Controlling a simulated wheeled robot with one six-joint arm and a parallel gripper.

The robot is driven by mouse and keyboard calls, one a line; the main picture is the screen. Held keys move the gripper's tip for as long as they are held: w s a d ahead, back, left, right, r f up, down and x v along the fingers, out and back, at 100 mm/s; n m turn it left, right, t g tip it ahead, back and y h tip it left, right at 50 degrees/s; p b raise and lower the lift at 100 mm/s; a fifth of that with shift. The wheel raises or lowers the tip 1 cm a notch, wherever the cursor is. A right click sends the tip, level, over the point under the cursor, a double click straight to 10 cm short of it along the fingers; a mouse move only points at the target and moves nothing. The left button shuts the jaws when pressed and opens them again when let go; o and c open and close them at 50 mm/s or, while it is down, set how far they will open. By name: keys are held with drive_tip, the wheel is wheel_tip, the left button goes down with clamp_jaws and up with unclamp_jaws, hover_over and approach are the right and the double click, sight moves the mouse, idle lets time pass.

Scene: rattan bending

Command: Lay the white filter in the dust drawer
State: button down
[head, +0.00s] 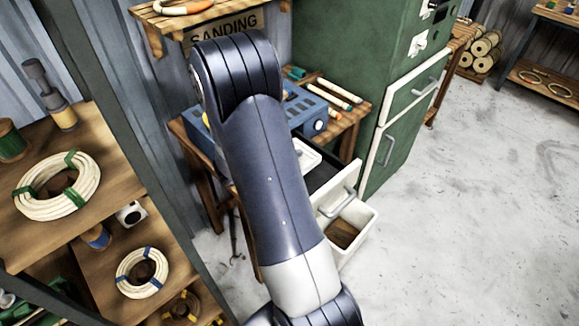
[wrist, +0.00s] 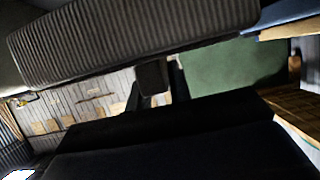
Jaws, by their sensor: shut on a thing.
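My gripper (wrist: 155,84) is shut on a pleated panel (wrist: 130,38), which fits the white filter; it looks grey in shadow and crosses the top of the wrist view, slightly tilted. In the head view my arm hides the gripper. A small white-rimmed piece (head: 309,156) shows just right of the arm and may be part of the filter. Beside it an upper white drawer (head: 337,196) stands open, dark inside. A lower white drawer (head: 362,222) is also open, with a brown inside. I cannot tell which is the dust drawer.
A blue machine (head: 303,109) stands on a wooden bench behind my arm. A green cabinet (head: 340,50) stands to its right. Wooden shelves (head: 98,200) with rattan coils are on the left. The concrete floor (head: 470,220) on the right is clear.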

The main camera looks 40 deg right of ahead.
drive_tip(key=shift+f, duration=3.2)
drive_tip(key=shift+f, duration=0.15)
drive_tip(key=c, duration=1.3)
unclamp_jaws()
drive_tip(key=shift+r, duration=0.25)
drive_tip(key=b+v, duration=0.1)
drive_tip(key=v, duration=1.1)
drive_tip(key=shift+b, duration=0.3)
drive_tip(key=shift+f, duration=0.15)
